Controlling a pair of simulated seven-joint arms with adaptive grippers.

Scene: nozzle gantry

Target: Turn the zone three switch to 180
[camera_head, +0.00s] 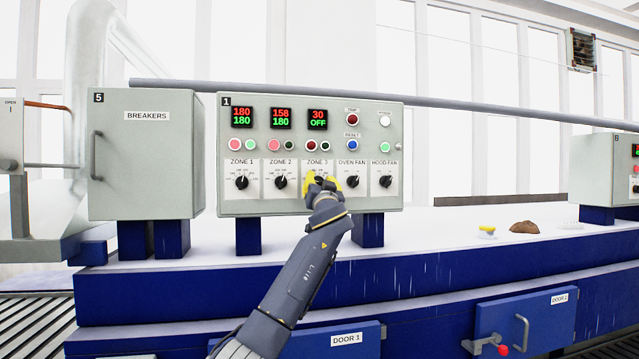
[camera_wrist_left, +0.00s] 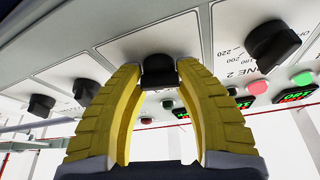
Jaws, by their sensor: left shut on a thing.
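The zone three switch is a black knob (camera_wrist_left: 158,70) on the grey control panel (camera_head: 388,112), below the ZONE 3 label. My left gripper (camera_head: 322,182) is shut on this knob, with one yellow finger on each side in the left wrist view (camera_wrist_left: 160,75). The gripper hides most of the knob and its dial in the head view, so I cannot tell its pointer's angle. The zone three display (camera_head: 317,118) reads 30 in red and OFF in green. My right gripper is not in view.
The zone two knob (camera_head: 281,183) and oven fan knob (camera_head: 352,182) flank the gripper closely. Lamps and buttons sit above. A breakers cabinet (camera_head: 145,160) stands left. A yellow-topped object (camera_head: 487,230) and a brown lump (camera_head: 524,227) lie right on the white surface.

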